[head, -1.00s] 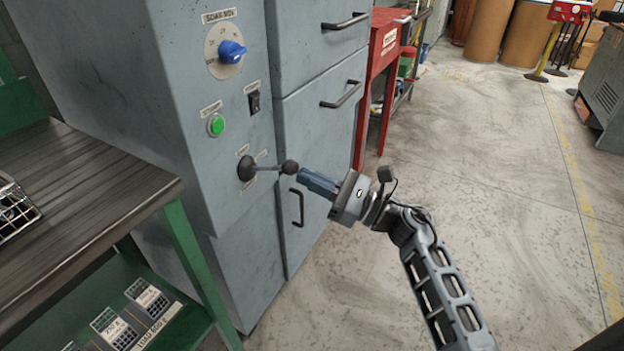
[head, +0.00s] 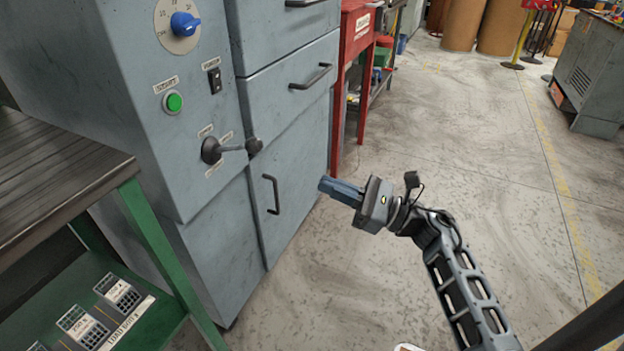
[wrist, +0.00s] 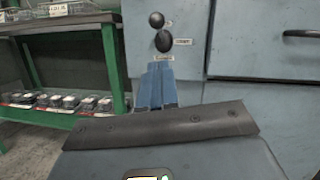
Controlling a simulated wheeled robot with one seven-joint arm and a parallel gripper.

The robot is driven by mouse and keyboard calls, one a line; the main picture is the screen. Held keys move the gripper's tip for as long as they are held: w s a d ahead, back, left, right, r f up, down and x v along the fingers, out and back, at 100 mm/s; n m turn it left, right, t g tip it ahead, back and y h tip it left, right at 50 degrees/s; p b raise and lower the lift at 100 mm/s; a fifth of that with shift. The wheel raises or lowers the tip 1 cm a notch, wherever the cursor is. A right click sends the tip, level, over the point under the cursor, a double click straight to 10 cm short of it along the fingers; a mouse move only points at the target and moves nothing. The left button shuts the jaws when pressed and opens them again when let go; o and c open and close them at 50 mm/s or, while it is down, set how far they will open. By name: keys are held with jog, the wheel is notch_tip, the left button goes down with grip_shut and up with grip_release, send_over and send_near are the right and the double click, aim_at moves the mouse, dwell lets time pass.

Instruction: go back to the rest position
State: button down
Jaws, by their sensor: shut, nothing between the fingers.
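My gripper (head: 323,186) is shut and empty, held in free air in front of the grey-blue machine cabinet (head: 185,200). In the head view it is to the right of the lever (head: 232,148) and below its knob, with a clear gap between them. The lever sticks out from the cabinet's front. In the wrist view my gripper's blue fingers (wrist: 155,72) lie together, and the lever's dark knob (wrist: 156,19) shows above them.
The cabinet has a blue dial (head: 185,24), a black switch (head: 215,80), a green button (head: 174,102) and drawer handles. A green-framed bench (head: 150,225) stands at left. A red stand (head: 352,60) is behind. The floor (head: 450,150) to the right is open.

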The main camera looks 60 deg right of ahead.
jog(key=shift+s+d+f, duration=0.1)
jog(key=shift+s+f, duration=0.05)
jog(key=shift+s, duration=0.45)
jog(key=s+a+n+g+h, duration=0.1)
jog(key=s+a+n+g, duration=0.1)
jog(key=s+a+n, duration=0.7)
jog(key=s+a+n+g+h, duration=0.1)
jog(key=s+a+n+g, duration=0.15)
jog(key=a+n, duration=0.7)
jog(key=s+a+n+g+h, duration=0.15)
jog(key=s+a+n, duration=0.4)
jog(key=n, duration=0.75)
notch_tip(320, 180, up, 17)
jog(key=p, duration=1.6)
jog(key=shift+d, duration=0.2)
